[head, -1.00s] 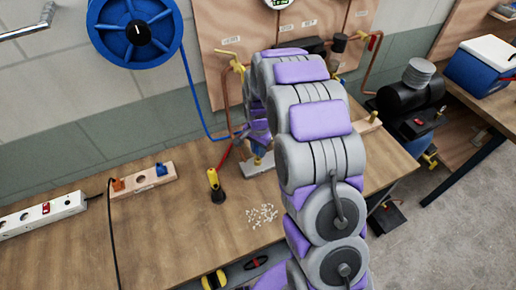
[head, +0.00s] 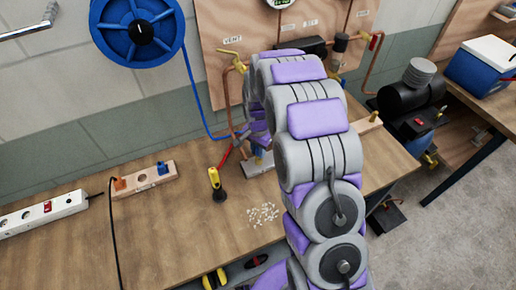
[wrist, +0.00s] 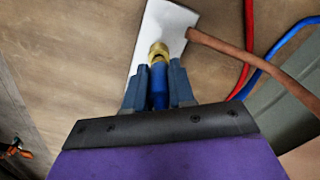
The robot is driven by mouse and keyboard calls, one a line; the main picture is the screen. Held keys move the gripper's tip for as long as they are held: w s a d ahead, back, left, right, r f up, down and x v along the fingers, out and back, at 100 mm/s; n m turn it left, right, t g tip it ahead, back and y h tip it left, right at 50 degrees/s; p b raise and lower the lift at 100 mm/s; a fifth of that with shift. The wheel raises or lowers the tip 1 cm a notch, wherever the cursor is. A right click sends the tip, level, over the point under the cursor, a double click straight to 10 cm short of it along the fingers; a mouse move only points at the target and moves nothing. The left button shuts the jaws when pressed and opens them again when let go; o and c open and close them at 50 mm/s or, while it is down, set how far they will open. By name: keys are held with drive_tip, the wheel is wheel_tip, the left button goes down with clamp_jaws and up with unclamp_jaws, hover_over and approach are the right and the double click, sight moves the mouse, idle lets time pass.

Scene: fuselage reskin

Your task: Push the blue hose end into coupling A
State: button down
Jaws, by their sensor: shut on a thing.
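In the wrist view my gripper (wrist: 160,84) is shut on the blue hose end (wrist: 159,90), held between its two dark blue fingers. A brass coupling (wrist: 158,50) on a pale plate (wrist: 163,22) lies straight ahead of the hose end, in line with it. The two appear to meet, but I cannot tell how deep the hose end sits. I cannot read a letter on the coupling. In the head view my arm hides most of the gripper and coupling; the plate (head: 256,168) shows below. The blue hose (head: 190,85) runs down from the blue reel (head: 137,30).
A red hose (wrist: 247,45) and a copper pipe (wrist: 250,60) pass close on the right in the wrist view. On the bench stand a yellow-and-black tool (head: 216,184), white pellets (head: 263,214), a wooden socket block (head: 145,178) and a power strip (head: 40,213).

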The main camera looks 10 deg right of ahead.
drive_tip(key=shift+f, duration=1.05)
drive_tip(key=c, duration=0.9)
unclamp_jaws()
drive_tip(key=shift+o, duration=0.2)
drive_tip(key=shift+r+p, duration=0.75)
drive_tip(key=shift+r, duration=1.75)
drive_tip(key=shift+s+r, duration=0.1)
drive_tip(key=shift+r, duration=0.05)
drive_tip(key=s+r+n, duration=0.5)
drive_tip(key=s+r, duration=1)
drive_tip(key=s, duration=0.2)
drive_tip(key=s+r+n+g, duration=0.1)
drive_tip(key=s+r+n, duration=0.1)
drive_tip(key=s, duration=0.8)
drive_tip(key=s+r+n, duration=0.2)
drive_tip(key=s, duration=0.9)
drive_tip(key=shift+n+g+b, duration=0.4)
drive_tip(key=shift+b, duration=0.05)
